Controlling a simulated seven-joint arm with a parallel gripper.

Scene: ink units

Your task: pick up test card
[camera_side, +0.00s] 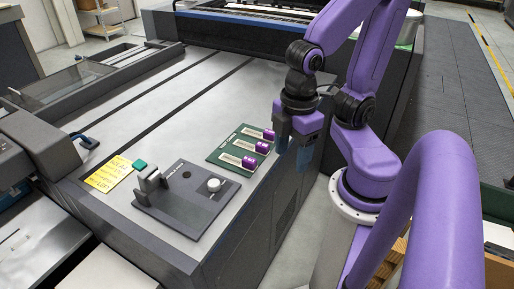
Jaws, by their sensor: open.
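A yellow card (108,174) with dark print lies flat on the grey machine top at the left; I cannot tell for sure that it is the test card. A small green block (139,165) sits at its right corner. My gripper (293,154) hangs fingers down at the right edge of the machine top, open, with nothing seen between its fingers. It is well to the right of the yellow card and apart from it, just right of a green board (222,155) that carries several purple cylinders (262,148) with pale strips beside them.
A dark plate (183,215) with a grey upright block (150,181) and a white knob (214,184) lies between the yellow card and the green board. A dark blue-handled tool (85,141) lies at the left. The machine top behind is mostly clear.

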